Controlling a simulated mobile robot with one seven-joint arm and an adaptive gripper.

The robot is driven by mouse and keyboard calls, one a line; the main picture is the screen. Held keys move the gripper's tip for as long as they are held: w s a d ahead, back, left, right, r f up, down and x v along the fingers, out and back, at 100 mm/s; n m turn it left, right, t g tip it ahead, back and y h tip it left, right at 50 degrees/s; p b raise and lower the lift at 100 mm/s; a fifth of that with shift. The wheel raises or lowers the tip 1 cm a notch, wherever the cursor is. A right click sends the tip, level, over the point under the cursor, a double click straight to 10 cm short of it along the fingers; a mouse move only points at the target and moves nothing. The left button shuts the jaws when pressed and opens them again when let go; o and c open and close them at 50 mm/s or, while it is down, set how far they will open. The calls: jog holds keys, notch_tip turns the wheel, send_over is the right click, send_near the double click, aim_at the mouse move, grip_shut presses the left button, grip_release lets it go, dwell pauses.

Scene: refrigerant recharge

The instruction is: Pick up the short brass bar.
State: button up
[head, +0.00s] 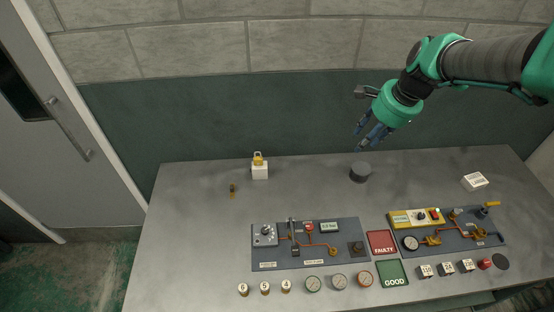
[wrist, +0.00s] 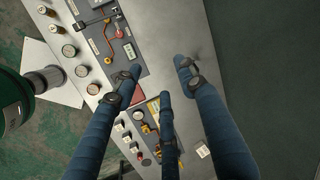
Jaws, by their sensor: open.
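A white block (head: 260,172) with a yellow padlock (head: 258,158) stands right of the bar. A dark cylinder (head: 360,173) is below my gripper. The back left is clear.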

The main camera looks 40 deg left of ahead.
jog(key=s+a+f+m+g+p, duration=0.1)
jog(key=s+a+f, duration=0.1)
jog(key=a+f, duration=0.6)
jog(key=s+a+f+m+g+p, duration=0.15)
jog(key=a+f, duration=0.35)
jog(key=a, duration=0.7)
jog(key=s+a+f+m+g+p, duration=0.1)
jog(key=s+a+f+p, duration=0.15)
jog(key=a+f, duration=0.6)
jog(key=s+a+f, duration=0.7)
jog(key=a, duration=0.3)
jog(key=shift+s+a+m+h, duration=0.3)
jog(key=shift+m+h, duration=0.05)
jog(key=shift+h, duration=0.05)
jog(key=shift+f+g, duration=0.2)
jog(key=shift+g, duration=0.05)
send_over(232, 186)
jog(key=w+d, duration=0.2)
jog(key=shift+s+a+f+p, duration=0.1)
jog(key=shift+f+p, duration=0.15)
jog(key=shift+f, duration=1.7)
jog(key=shift+s+f+p, duration=0.1)
jog(key=shift+f+p, duration=0.1)
jog(key=shift+f, duration=1.7)
jog(key=shift+f, duration=0.1)
jog(key=shift+p+x, duration=0.4)
jog(key=shift+x, duration=2.1)
